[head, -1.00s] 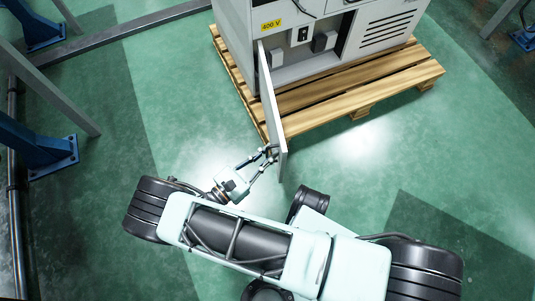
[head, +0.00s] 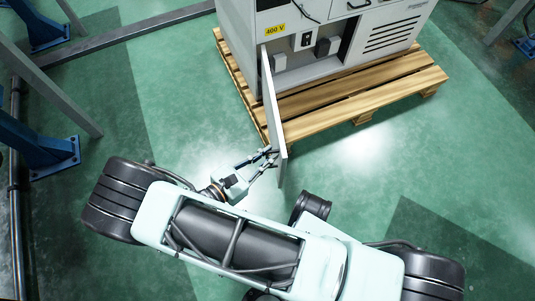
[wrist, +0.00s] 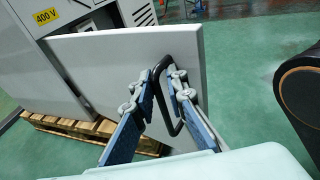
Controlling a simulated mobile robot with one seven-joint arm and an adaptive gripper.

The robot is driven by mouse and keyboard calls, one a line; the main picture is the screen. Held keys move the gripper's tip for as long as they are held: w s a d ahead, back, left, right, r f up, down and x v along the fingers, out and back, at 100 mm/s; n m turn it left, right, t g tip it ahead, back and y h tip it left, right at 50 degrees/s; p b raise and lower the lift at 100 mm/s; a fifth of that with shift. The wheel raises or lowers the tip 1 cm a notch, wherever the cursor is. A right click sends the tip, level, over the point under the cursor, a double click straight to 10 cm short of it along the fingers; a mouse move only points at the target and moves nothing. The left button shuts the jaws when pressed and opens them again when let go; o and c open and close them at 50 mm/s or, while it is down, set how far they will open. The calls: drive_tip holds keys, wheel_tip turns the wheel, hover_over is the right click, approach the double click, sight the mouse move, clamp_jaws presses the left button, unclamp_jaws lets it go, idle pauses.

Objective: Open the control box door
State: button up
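The control box (head: 342,22) is a grey cabinet with a yellow 400 V label, standing on a wooden pallet. Its door (head: 272,104) stands swung well out from the front, seen nearly edge-on in the head view, and the inside with its switch parts (head: 307,41) is exposed. In the wrist view the door's flat grey face (wrist: 115,70) fills the middle, with a black bar handle (wrist: 166,92). My gripper (head: 271,156) is at the free end of the door. In the wrist view its blue-padded fingers (wrist: 167,88) are on either side of the handle and look closed around it.
The pallet (head: 352,106) sticks out in front of the box under the door. Blue steel posts (head: 48,148) and grey beams stand at the left. The green floor right of the door is open.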

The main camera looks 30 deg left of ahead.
drive_tip(key=s+a, duration=0.6)
drive_tip(key=a, duration=0.5)
drive_tip(key=shift+r, duration=0.15)
idle(0.9)
drive_tip(key=shift+d, duration=0.1)
idle(0.5)
